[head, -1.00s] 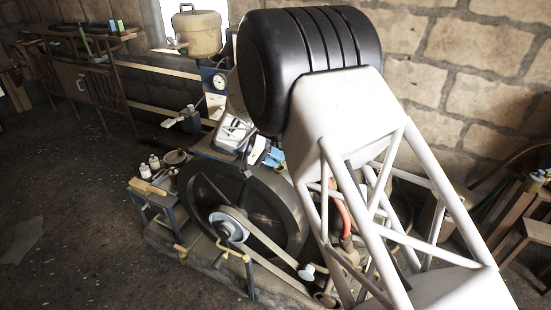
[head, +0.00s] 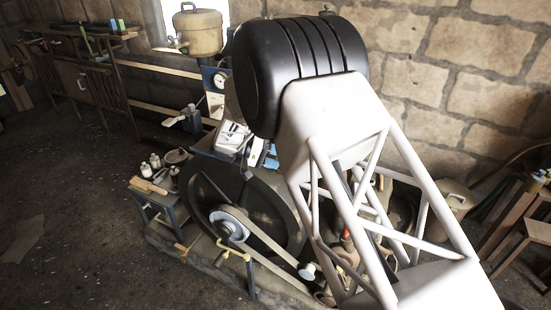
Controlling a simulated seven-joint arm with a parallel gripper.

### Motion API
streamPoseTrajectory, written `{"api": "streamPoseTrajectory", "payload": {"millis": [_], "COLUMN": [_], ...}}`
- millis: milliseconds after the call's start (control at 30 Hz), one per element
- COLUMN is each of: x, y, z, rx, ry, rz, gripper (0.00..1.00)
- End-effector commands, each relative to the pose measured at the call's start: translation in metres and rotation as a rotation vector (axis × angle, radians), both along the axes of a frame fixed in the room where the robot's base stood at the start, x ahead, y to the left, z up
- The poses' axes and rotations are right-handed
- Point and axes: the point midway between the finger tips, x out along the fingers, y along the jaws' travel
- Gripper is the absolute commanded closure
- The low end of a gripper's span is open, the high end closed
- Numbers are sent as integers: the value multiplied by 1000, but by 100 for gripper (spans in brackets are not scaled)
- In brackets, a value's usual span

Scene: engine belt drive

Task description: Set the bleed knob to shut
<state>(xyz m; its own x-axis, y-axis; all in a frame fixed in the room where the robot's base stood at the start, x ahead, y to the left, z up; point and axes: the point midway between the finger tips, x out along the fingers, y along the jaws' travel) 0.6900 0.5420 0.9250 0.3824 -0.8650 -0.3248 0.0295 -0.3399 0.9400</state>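I cannot pick out the bleed knob for certain. A pale round knob-like piece (head: 308,271) shows low by the belt, but I cannot tell whether it is the bleed knob. My gripper (head: 254,160) is at the far end of my arm, above the flywheel's top edge and below the gauge panel. It is small and partly hidden by my arm, so its fingers and anything between them cannot be made out.
The dark flywheel (head: 204,207) carries a pale pulley (head: 229,224) and belt (head: 268,240). A yellow crank handle (head: 234,251) stands in front. The round gauge (head: 219,80) is behind my gripper. A small bench (head: 150,192) with bottles is at left. The floor at left is clear.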

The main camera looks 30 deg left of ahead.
Motion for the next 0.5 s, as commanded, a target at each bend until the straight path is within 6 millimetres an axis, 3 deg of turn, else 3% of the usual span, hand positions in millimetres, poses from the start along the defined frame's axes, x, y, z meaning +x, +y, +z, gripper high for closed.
{"api": "streamPoseTrajectory", "payload": {"millis": [267,500], "x": [0,-5], "y": [1,13], "z": [1,5], "rx": [0,0], "ry": [-1,-1], "rz": [0,0], "gripper": [44,44]}}
